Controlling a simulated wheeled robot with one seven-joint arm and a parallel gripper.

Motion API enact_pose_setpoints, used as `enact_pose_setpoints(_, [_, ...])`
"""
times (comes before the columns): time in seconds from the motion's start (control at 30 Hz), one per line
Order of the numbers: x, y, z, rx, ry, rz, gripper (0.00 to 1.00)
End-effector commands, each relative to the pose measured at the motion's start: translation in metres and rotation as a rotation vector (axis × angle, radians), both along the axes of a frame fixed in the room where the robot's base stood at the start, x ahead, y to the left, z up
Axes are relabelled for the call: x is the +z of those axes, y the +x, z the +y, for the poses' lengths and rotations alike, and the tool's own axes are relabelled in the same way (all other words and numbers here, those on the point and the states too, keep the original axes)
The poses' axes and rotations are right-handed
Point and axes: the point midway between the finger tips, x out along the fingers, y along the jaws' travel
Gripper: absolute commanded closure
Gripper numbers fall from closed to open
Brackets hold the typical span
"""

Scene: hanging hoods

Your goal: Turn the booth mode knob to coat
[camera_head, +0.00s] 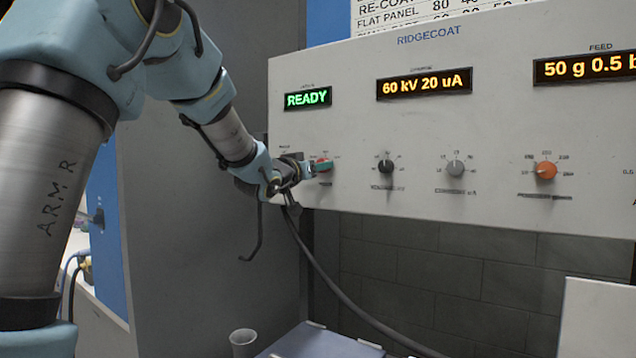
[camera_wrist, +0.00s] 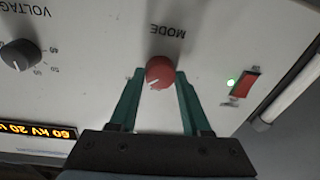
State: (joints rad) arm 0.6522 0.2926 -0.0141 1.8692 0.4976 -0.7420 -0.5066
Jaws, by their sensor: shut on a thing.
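The red mode knob (camera_wrist: 160,68) is on the light grey panel, under the word MODE, which shows upside down in the wrist view. A small pale mark shows on its lower left side there. My gripper (camera_wrist: 160,78) has its green fingers on both sides of the knob and is shut on it. In the head view my gripper (camera_head: 311,168) is at the panel's left end, and only a bit of the red knob (camera_head: 323,160) shows. The setting labels around the knob are too small or hidden to read. The green READY display (camera_head: 307,97) is lit above.
To the right are a black knob (camera_head: 386,166), a grey knob (camera_head: 455,168) and an orange knob (camera_head: 545,170). A red switch (camera_wrist: 246,82) with a green light sits close beside the mode knob. A dark cable (camera_head: 335,280) hangs below the panel.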

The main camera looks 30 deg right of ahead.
Motion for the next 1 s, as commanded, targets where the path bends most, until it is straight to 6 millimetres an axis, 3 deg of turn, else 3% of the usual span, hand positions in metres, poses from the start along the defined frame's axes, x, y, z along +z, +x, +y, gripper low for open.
enact_pose_setpoints(0.37, [-0.0022, 0.0008, 0.0007, 0.001, 0.079, -0.139, 1.00])
enact_pose_setpoints(0.9, [-0.0004, 0.0008, 0.0005, 0.001, 0.090, -0.160, 1.00])
enact_pose_setpoints(0.93, [-0.0003, 0.0008, 0.0005, 0.001, 0.090, -0.160, 0.50])
enact_pose_setpoints(1.0, [-0.0003, 0.0008, 0.0005, 0.001, 0.090, -0.159, 0.42])
